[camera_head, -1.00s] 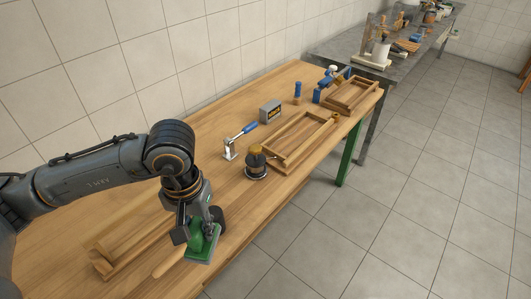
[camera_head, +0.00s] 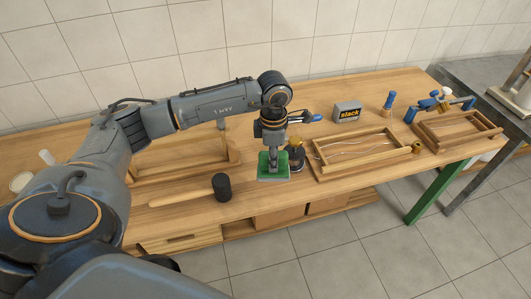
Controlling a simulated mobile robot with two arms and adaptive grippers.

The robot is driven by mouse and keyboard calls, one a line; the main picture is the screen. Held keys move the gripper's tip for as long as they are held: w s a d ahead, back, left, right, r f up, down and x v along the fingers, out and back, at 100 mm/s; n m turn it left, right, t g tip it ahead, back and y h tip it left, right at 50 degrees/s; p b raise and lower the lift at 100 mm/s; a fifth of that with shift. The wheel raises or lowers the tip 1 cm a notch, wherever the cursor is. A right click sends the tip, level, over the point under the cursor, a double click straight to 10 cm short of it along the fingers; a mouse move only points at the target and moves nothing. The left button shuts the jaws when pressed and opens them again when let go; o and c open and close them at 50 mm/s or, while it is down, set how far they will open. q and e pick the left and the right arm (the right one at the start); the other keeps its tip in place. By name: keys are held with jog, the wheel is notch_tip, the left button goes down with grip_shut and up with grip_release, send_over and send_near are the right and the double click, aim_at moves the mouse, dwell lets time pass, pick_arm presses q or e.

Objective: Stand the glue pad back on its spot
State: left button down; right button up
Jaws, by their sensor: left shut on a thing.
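My left gripper (camera_head: 272,150) is shut on the green glue pad (camera_head: 264,174). It points down and holds the pad low, near the front edge of the workbench. The pad looks roughly level, and I cannot tell whether it touches the bench top. A dark, round pot (camera_head: 297,165) stands just right of the pad, partly hidden by the gripper. The pad's spot is not recognisable in this view. My right gripper is not in view.
A mallet (camera_head: 222,187) lies left of the pad on the wooden workbench (camera_head: 225,209). Wooden frames stand behind the mallet and to the right (camera_head: 360,154). A grey box (camera_head: 347,112), a blue-handled tool (camera_head: 388,103) and a blue clamp (camera_head: 440,105) are farther right.

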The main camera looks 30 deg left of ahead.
pick_arm(q)
jog(key=a+n, duration=0.1)
jog(key=n, duration=0.1)
jog(key=w+a+f+n, duration=0.1)
jog(key=n, duration=0.1)
jog(key=w+a+f+n, duration=0.1)
jog(key=a+n, duration=0.1)
jog(key=shift+f+n, duration=0.25)
jog(key=shift+n, duration=0.15)
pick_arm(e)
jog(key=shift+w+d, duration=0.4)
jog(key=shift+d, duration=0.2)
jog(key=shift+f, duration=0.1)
pick_arm(q)
notch_tip(320, 180, down, 5)
jog(key=b, duration=0.4)
jog(key=shift+f+b, duration=0.5)
jog(key=shift+f, duration=0.05)
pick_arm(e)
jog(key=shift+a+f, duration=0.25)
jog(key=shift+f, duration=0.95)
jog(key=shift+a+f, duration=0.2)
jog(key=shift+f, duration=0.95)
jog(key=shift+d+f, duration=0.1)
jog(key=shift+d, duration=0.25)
